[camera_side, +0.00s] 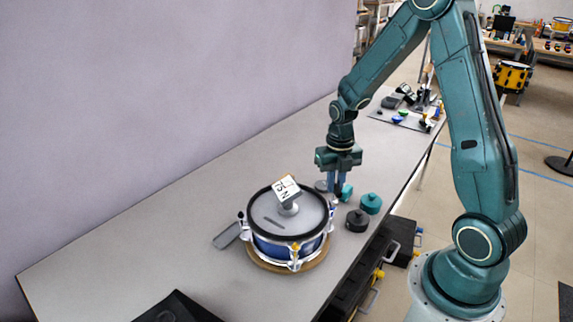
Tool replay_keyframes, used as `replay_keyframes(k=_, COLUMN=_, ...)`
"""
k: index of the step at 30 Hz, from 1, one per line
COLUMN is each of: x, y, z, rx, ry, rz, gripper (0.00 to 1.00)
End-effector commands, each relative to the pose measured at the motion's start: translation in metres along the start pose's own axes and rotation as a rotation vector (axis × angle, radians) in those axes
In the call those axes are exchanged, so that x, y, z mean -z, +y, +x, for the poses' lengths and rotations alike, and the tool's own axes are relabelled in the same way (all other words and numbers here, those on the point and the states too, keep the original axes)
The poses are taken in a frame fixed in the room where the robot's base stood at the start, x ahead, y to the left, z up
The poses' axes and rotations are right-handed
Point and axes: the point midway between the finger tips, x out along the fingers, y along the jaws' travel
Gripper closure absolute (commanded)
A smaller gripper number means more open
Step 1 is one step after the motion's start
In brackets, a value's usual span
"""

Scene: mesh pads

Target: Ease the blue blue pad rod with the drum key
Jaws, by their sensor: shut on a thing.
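The drum (272,245) is blue-shelled with a grey mesh head and dark hoop, and sits on a round wooden base (311,261). A gauge with a white marked face (286,189) stands on the head. My gripper (337,187) points down just behind the drum's right rear edge, low over the table. It is shut on what seems to be the drum key, mostly hidden between the fingers. A bluish rod top (333,205) shows at the rim just below the gripper; whether the key touches it I cannot tell. A yellow-topped rod (295,248) is at the front.
A teal round piece (371,203) and a black round piece (357,220) stand right of the drum near the table edge. A grey flat piece (227,235) lies left of it. A mat with small items (405,117) is at the far end. The table's left side is clear.

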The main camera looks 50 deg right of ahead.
Motion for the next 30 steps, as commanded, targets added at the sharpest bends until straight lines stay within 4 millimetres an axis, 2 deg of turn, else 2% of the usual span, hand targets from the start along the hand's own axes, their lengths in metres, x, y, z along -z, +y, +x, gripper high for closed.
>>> replay_keyframes(k=8, x=-0.001, y=0.000, z=0.000, rx=0.000, ry=-0.002, rz=0.036, gripper=1.00)
replay_keyframes(k=14, x=-0.001, y=0.000, z=0.000, rx=-0.001, ry=-0.002, rz=0.170, gripper=1.00)
replay_keyframes(k=19, x=-0.001, y=0.000, z=-0.002, rx=-0.001, ry=-0.002, rz=0.170, gripper=1.00)
replay_keyframes(k=30, x=-0.001, y=0.000, z=-0.024, rx=-0.001, ry=-0.003, rz=0.169, gripper=1.00)
